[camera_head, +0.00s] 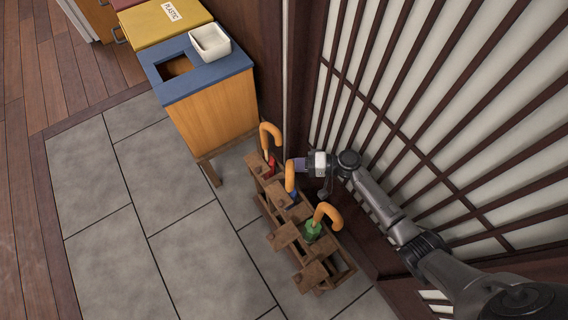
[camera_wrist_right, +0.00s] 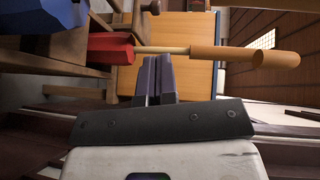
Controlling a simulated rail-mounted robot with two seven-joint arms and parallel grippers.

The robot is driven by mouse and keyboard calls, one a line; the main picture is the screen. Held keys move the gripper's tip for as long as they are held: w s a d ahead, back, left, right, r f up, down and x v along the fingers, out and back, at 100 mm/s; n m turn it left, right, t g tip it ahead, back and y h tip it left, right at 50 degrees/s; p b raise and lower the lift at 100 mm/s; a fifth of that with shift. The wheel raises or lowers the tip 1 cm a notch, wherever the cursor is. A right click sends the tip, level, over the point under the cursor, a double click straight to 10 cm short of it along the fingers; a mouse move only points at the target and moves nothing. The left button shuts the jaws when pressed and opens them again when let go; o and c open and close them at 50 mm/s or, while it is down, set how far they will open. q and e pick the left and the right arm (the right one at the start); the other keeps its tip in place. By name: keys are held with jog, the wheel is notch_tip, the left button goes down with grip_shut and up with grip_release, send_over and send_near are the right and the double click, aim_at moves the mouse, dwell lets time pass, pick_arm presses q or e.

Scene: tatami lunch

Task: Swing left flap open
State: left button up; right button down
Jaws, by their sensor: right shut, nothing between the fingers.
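A dark wooden umbrella stand (camera_head: 274,208) stands by the lattice wall, with several wooden flaps or slats, among them one jutting out at its left side (camera_head: 285,236) and one near its front (camera_head: 311,277). I cannot tell which is the left flap. A red umbrella (camera_head: 271,162), a blue umbrella (camera_head: 294,198) and a green umbrella (camera_head: 312,231) stand in it, with orange crook handles. My right gripper (camera_head: 293,165) is shut and empty above the stand, between the red and blue umbrellas' handles. In the wrist view its fingers (camera_wrist_right: 158,78) are just below the red umbrella (camera_wrist_right: 110,48).
An orange cabinet (camera_head: 225,112) with a blue top (camera_head: 220,75) and a white bin (camera_head: 210,40) stands beyond the stand. A yellow bin (camera_head: 150,25) labelled PLASTIC is behind it. The lattice wall (camera_head: 440,110) is close on the right. Grey floor tiles (camera_head: 130,200) at left are clear.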

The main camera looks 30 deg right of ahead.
aim_at(258, 168)
jog(key=b+x, duration=0.2)
jog(key=x, duration=0.6)
jog(key=shift+w+a+b, duration=0.2)
jog(key=shift+a+b, duration=0.1)
jog(key=shift+a, duration=0.15)
jog(key=shift+s+a, duration=0.2)
jog(key=shift+a, duration=0.25)
jog(key=shift+s+a, duration=0.1)
